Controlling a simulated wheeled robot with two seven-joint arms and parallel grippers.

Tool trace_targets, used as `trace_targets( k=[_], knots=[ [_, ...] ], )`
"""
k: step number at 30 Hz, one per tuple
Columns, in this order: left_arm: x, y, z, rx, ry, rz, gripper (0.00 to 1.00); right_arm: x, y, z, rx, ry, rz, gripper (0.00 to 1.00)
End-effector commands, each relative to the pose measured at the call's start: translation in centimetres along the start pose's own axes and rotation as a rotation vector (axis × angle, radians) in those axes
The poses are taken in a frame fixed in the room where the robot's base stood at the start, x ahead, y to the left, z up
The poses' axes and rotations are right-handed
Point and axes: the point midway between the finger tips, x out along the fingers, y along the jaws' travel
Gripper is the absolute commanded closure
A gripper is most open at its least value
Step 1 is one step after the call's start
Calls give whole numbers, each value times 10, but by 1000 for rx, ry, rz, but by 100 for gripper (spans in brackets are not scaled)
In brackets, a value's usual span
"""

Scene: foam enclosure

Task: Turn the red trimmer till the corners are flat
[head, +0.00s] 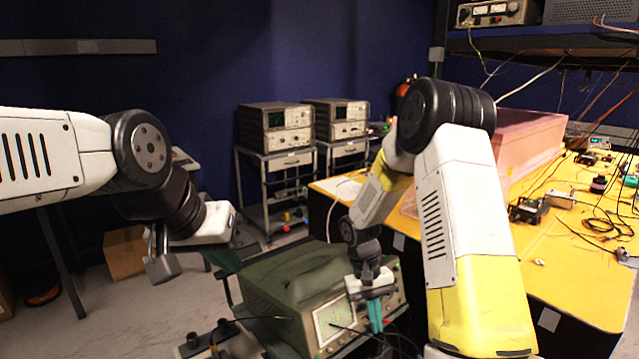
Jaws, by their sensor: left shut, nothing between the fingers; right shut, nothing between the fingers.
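A green oscilloscope (290,285) sits at the bottom middle, its lit screen (336,317) facing the front right. I cannot make out the red trimmer or the trace on the screen. My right gripper (375,322) points down with its teal fingers shut and empty, in front of the oscilloscope's panel to the right of the screen. It hides part of the panel, and I cannot tell whether it touches it. My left gripper (228,263) is shut and empty, above and to the left of the oscilloscope.
A yellow-topped bench (570,262) on the right holds cables, small devices and a pink foam enclosure (533,135). Instrument carts (276,165) stand at the back. Dark leads cross in front of the oscilloscope. A cardboard box (124,252) is on the floor at left.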

Motion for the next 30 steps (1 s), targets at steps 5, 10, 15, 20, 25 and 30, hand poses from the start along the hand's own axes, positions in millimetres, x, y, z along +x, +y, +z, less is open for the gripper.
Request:
trace_targets(
  k=[5, 10, 15, 20, 25, 30],
  knots=[
    [0, 0, 0, 0, 0, 0, 100, -21, 0, -1, 0, 4, 0, 100],
    [0, 0, 0, 0, 0, 0, 100, -41, 0, 0, 0, 2, 0, 100],
    [0, 0, 0, 0, 0, 0, 100, -55, 0, 0, 0, 1, 1, 100],
    [0, 0, 0, 0, 0, 0, 100, -58, 0, 0, 0, -1, 1, 100],
    [0, 0, 0, 0, 0, 0, 100, -58, 0, 0, 0, 0, 0, 100],
    [0, 0, 0, 0, 0, 0, 100, -80, 6, 10, 11, 45, -22, 100]
  ],
)
